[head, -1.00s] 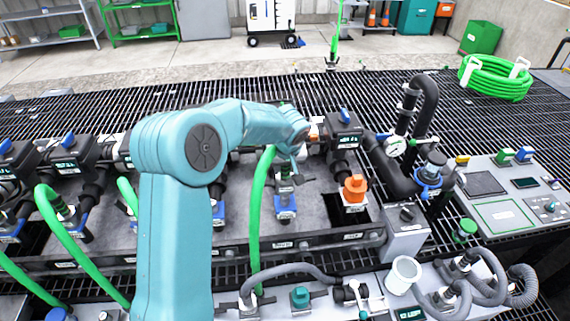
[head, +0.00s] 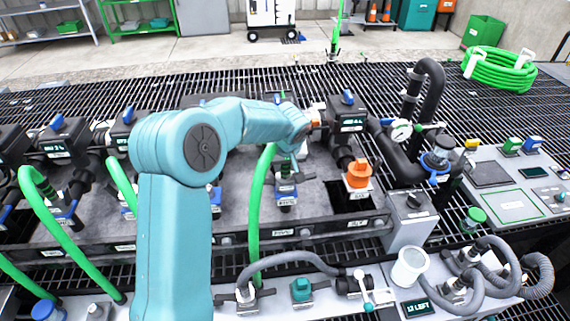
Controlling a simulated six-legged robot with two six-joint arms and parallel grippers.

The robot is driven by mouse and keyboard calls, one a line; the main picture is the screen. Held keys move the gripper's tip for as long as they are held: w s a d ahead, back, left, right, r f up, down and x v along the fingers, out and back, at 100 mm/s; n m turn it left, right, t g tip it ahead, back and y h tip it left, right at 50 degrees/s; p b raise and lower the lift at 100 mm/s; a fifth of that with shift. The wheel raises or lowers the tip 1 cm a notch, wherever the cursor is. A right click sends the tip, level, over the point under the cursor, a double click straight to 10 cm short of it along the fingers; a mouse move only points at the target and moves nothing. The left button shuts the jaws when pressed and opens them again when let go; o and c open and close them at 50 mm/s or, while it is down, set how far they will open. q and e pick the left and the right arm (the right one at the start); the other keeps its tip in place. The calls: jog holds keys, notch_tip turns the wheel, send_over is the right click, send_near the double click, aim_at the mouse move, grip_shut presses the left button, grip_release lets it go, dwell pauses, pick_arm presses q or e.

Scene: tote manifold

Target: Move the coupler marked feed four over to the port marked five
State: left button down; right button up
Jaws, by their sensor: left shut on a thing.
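My left gripper (head: 299,148) is shut at the upper end of a green hose (head: 256,210), over the grey manifold deck (head: 325,222). The coupler in its jaws is mostly hidden by the gripper and wrist, and its marking cannot be read. The hose arches down from there to the front panel. Just below the gripper stands a blue-based port (head: 287,196) with a small label that I cannot read. To its right is a port with an orange cap (head: 358,174). I cannot tell which port is marked five. My right gripper is not in view.
Black valve blocks with blue handles (head: 348,97) line the back of the deck. More green hoses (head: 62,225) arch at left. Black pipes with a gauge (head: 401,131) stand at right. A grey hose (head: 290,257) and white cup (head: 409,267) are in front.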

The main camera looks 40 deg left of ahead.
pick_arm(q)
jog(key=shift+r, duration=0.1)
jog(key=c, duration=0.7)
grip_release()
jog(key=p+v, duration=0.1)
jog(key=v, duration=1.5)
jog(key=shift+d+r, duration=0.15)
